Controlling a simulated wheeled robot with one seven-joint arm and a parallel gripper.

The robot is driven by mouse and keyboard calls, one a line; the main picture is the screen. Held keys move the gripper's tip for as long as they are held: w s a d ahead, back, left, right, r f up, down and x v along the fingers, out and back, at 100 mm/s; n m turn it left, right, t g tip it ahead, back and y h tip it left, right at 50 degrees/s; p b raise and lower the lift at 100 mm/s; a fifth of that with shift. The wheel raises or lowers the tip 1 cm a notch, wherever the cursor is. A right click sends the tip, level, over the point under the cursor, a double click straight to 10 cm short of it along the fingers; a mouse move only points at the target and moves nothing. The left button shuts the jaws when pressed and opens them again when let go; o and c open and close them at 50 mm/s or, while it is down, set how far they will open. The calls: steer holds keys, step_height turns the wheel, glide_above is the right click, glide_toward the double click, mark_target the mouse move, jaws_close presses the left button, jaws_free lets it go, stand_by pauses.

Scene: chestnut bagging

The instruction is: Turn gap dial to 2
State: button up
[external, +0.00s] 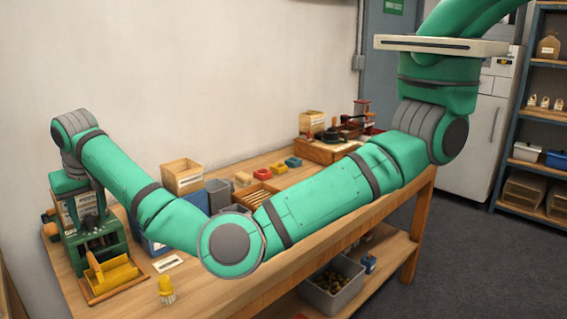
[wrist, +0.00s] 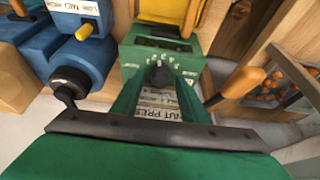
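The gap dial (wrist: 158,74) is a dark round knob on the front of the green press (wrist: 190,62), with small pale marks in an arc around it. The marks are too small to read, and I cannot tell the dial's setting. My gripper (wrist: 158,88) points at the dial, one green finger on each side. The fingers are apart with visible space beside the knob, so it looks open and empty. A label reading partly "NUT PRESS" (wrist: 165,108) shows between the fingers. In the external view my gripper is over the green press (external: 110,246) at the bench's left end; the dial is not distinguishable there.
A blue machine (wrist: 75,50) with a black crank (wrist: 70,85) stands close left of the press. A wooden handle (wrist: 245,80) and a box of orange-brown pieces (wrist: 275,90) are at right. A yellow brush (external: 166,291) stands on the wooden bench (external: 225,290).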

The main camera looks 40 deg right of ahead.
steer(key=c, duration=0.8)
steer(key=shift+w+d+n+y, duration=0.15)
steer(key=shift+n+y, duration=0.15)
steer(key=shift+n, duration=0.5)
steer(key=shift+c, duration=0.2)
steer(key=shift+n+y, duration=0.3)
steer(key=shift+n, duration=0.4)
steer(key=o, duration=1)
steer(key=v, duration=1.1)
